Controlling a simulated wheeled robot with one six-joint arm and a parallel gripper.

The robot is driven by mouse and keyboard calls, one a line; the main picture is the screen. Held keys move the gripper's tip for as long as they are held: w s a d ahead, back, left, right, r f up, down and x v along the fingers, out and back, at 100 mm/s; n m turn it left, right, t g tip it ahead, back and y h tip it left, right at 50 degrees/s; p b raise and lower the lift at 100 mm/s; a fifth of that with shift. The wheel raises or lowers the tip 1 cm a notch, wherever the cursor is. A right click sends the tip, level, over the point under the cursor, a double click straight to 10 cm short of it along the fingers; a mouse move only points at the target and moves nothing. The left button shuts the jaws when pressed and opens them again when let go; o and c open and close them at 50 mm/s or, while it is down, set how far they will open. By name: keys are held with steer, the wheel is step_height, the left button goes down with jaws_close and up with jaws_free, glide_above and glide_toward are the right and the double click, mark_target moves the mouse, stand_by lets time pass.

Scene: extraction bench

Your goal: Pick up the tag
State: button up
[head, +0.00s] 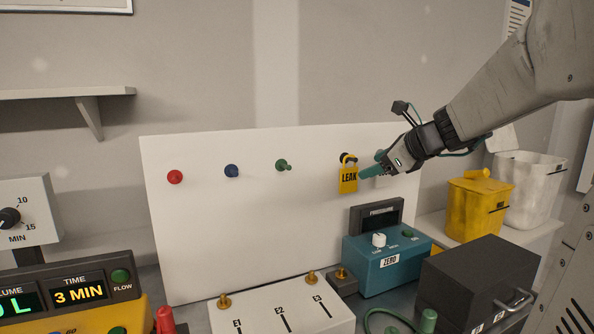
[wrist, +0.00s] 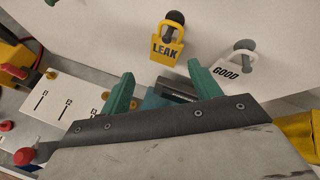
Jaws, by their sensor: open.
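A yellow tag marked LEAK (head: 349,180) hangs from a dark peg on the white upright board (head: 240,220). It also shows in the wrist view (wrist: 166,49), upper middle. My gripper (head: 368,170) is in front of the board, just right of the LEAK tag. In the wrist view my gripper (wrist: 162,82) shows two green fingers apart with nothing between them. The LEAK tag shows beyond the gap, the GOOD tag beyond the right finger.
Red (head: 175,177), blue (head: 232,171) and green (head: 283,165) pegs stick out of the board on the left. Below are a teal ZERO box (head: 388,262), a white box with E1 to E3 slots (head: 285,312) and a dark drawer box (head: 478,285). Yellow (head: 478,208) and white (head: 530,190) bins stand right.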

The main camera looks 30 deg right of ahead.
steer(key=d+r+m+t+h, duration=0.25)
steer(key=d+m, duration=0.45)
steer(key=d, duration=0.4)
steer(key=shift+g, duration=0.35)
steer(key=x, duration=0.8)
steer(key=c, duration=1.3)
steer(key=shift+r, duration=0.1)
steer(key=shift+r, duration=0.65)
steer(key=s+a, duration=0.1)
steer(key=s, duration=1.7)
